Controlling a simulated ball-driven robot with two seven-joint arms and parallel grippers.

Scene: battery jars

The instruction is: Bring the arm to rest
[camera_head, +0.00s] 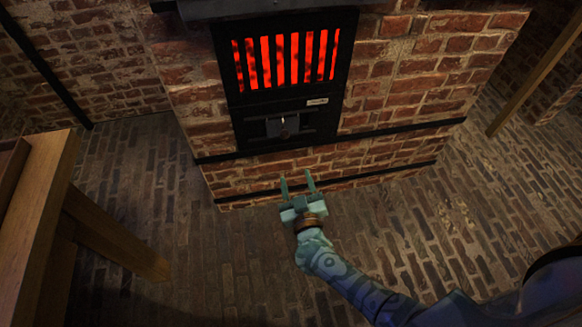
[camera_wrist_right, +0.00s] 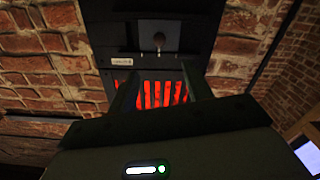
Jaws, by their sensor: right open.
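My right arm (camera_head: 350,280) reaches in from the lower right in the head view. Its gripper (camera_head: 298,182) is open, with two thin fingers apart and nothing between them. It is over the brick floor in front of the brick furnace (camera_head: 390,100). In the right wrist view the gripper (camera_wrist_right: 158,88) shows its two dark fingers apart, with the furnace front behind them. My left gripper does not show in either view.
The furnace has a black metal front (camera_head: 222,60) with a glowing red grate (camera_head: 287,60) and a latch (camera_head: 283,126) below it. A wooden table (camera_head: 45,190) stands at the left. A wooden post (camera_head: 535,80) leans at the right. The brick floor (camera_head: 200,270) between is clear.

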